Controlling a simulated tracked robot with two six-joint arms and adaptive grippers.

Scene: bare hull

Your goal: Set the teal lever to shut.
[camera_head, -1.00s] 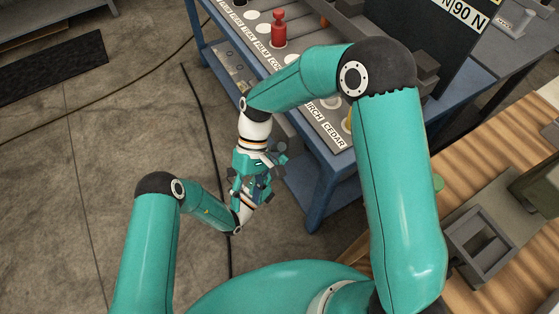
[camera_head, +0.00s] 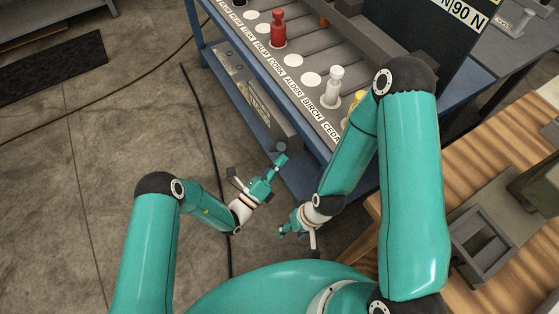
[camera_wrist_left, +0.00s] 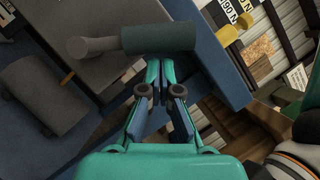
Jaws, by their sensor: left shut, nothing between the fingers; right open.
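In the left wrist view a dark teal cylindrical grip (camera_wrist_left: 160,38) on a grey arm looks like the teal lever. It lies across the view just beyond my fingertips; I cannot tell whether they touch it. I cannot pick the lever out surely in the head view. My left gripper (camera_head: 278,164) is shut and empty, pointing up and right beside the blue bench's lower edge. It also shows in the left wrist view (camera_wrist_left: 158,68). My right gripper (camera_head: 297,242) is open and empty, below and right of the left one.
A blue bench (camera_head: 240,75) carries a labelled board with a red peg (camera_head: 279,30), a white peg (camera_head: 334,85) and white spots. A wooden table (camera_head: 480,150) with a grey open box (camera_head: 478,245) is at right. Floor at left is mostly clear, with cables.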

